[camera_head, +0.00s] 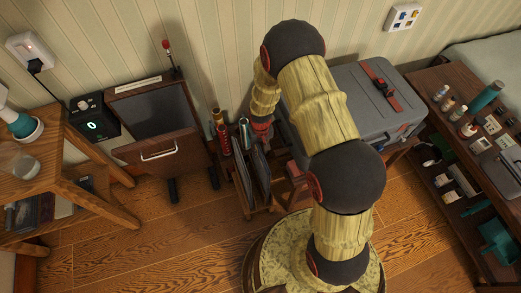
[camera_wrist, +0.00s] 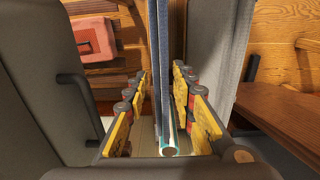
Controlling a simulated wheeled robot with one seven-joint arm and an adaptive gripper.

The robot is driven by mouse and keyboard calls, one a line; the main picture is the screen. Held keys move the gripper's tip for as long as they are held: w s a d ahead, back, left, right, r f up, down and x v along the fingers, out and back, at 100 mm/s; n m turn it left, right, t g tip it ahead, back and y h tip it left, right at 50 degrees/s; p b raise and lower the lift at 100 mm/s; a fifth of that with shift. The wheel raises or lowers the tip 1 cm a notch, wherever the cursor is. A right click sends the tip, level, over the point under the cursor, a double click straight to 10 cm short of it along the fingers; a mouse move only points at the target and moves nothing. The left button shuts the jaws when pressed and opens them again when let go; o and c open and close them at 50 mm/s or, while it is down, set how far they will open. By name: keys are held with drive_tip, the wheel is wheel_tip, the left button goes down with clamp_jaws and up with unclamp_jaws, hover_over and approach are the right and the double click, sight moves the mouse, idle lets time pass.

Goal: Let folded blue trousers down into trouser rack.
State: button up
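The folded blue trousers (camera_wrist: 157,70) show in the wrist view as a narrow, edge-on strip, with a teal-rimmed rod end (camera_wrist: 168,151) at the near end. My gripper (camera_wrist: 160,85) has its yellow-padded fingers on either side of the strip. A gap shows between each finger and the cloth, so it looks open around them. In the head view my gripper (camera_head: 262,130) is low over the wooden trouser rack (camera_head: 245,205), where dark cloth (camera_head: 262,172) hangs. My arm hides part of the rack. I cannot tell whether the trousers rest fully on it.
A grey garment (camera_wrist: 215,50) hangs close on the right in the wrist view. A trouser press (camera_head: 158,150) and a red cylinder (camera_head: 223,140) stand left of the rack. A grey suitcase (camera_head: 365,105) is to the right. Wooden floor (camera_head: 170,240) is clear in front.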

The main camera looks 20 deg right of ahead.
drive_tip(key=shift+o, duration=1)
drive_tip(key=shift+s, duration=0.1)
wheel_tip(320, 180, up, 12)
idle(0.4)
drive_tip(key=s+g, duration=0.1)
drive_tip(key=s, duration=0.4)
drive_tip(key=s+r+t, duration=0.2)
drive_tip(key=s+r, duration=0.3)
drive_tip(key=r, duration=0.7)
drive_tip(key=s+r+t, duration=0.2)
drive_tip(key=s+r, duration=0.4)
drive_tip(key=r, duration=0.6)
drive_tip(key=s+r+t, duration=0.2)
drive_tip(key=s+r, duration=0.4)
drive_tip(key=r, duration=0.6)
drive_tip(key=shift+r+t+p, duration=0.25)
drive_tip(key=shift+t+p, duration=0.05)
drive_tip(key=shift+c, duration=0.2)
